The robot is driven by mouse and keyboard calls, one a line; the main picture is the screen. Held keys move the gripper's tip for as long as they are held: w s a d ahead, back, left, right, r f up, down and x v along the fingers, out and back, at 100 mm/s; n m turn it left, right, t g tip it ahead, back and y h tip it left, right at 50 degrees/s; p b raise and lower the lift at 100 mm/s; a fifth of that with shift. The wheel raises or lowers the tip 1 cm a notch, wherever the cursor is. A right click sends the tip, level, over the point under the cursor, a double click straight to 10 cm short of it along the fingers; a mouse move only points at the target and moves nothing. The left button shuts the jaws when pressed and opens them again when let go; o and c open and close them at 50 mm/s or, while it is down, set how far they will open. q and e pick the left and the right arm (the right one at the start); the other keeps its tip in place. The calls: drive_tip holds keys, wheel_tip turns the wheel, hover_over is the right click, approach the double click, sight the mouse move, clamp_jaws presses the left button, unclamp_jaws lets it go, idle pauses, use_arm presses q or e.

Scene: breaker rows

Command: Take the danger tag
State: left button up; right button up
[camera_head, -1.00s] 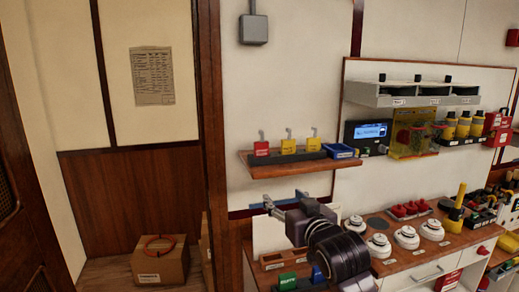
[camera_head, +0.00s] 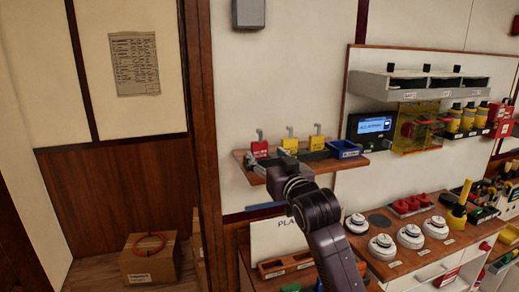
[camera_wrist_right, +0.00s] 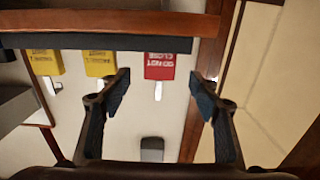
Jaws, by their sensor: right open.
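The red tag (camera_head: 259,149), which I take to be the danger tag, stands at the left end of the small wooden wall shelf (camera_head: 355,162). In the wrist view the red tag (camera_wrist_right: 166,66) shows upside down with white lettering, between and beyond the fingertips. My right gripper (camera_wrist_right: 160,90) is open and empty, its two fingers on either side of the tag in the picture. I see no contact. In the head view the right gripper (camera_head: 272,165) is at the shelf's front, just below the tag. My left gripper is not in view.
Two yellow tags (camera_head: 290,144) (camera_head: 316,142) stand right of the red one, then a blue bin (camera_head: 343,149). A bench (camera_head: 400,262) with white round detectors (camera_head: 382,246) is below right. A wooden post (camera_head: 200,130) is left of the shelf.

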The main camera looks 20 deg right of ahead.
sight(260, 150)
drive_tip(key=w+p, duration=0.1)
drive_tip(key=w, duration=0.3)
drive_tip(key=shift+f, duration=0.15)
drive_tip(key=shift+w, duration=0.1)
drive_tip(key=c, duration=0.5)
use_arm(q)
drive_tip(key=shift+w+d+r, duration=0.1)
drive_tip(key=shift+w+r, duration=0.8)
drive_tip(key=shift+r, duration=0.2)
use_arm(e)
drive_tip(key=c, duration=0.7)
